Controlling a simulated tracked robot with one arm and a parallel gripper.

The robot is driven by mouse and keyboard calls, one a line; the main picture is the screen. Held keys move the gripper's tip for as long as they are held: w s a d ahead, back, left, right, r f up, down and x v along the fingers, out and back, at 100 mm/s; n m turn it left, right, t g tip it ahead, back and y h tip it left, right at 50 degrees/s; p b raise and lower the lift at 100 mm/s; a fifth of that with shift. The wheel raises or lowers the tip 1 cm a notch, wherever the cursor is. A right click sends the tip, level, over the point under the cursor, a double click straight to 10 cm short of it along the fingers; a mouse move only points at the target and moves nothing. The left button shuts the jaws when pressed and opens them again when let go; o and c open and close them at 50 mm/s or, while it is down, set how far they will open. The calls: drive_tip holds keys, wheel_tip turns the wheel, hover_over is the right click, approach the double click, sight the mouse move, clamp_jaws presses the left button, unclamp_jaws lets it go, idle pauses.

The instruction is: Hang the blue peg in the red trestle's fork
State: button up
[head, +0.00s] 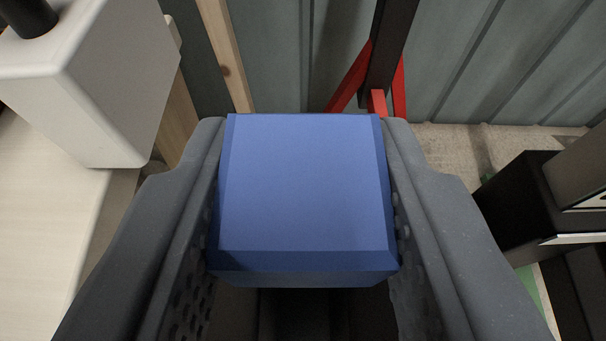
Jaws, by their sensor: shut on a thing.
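The blue peg (303,190) shows as a bevelled blue block that fills the middle of the view. My gripper (305,130) is shut on it, with one dark grey finger against each side. The red trestle (352,80) is partly in view beyond the peg, at the top right of centre. Its red legs or braces meet a dark upright beam (390,40). The peg hides part of the trestle, and its fork cannot be made out. The peg and the trestle appear apart.
A white box-shaped body (95,85) stands at the upper left on a pale surface (40,200). A wooden post (225,55) rises behind the peg. A ribbed grey-green wall (500,60) closes the back. Black box-like objects (520,205) stand at the right. Bare floor (455,150) shows between.

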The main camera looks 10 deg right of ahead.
drive_tip(key=shift+f, duration=0.25)
drive_tip(key=o, duration=1.1)
drive_tip(key=shift+c, duration=0.2)
drive_tip(key=p+v, duration=0.3)
drive_tip(key=v, duration=1)
drive_tip(key=shift+s, duration=0.45)
drive_tip(key=shift+a, duration=0.1)
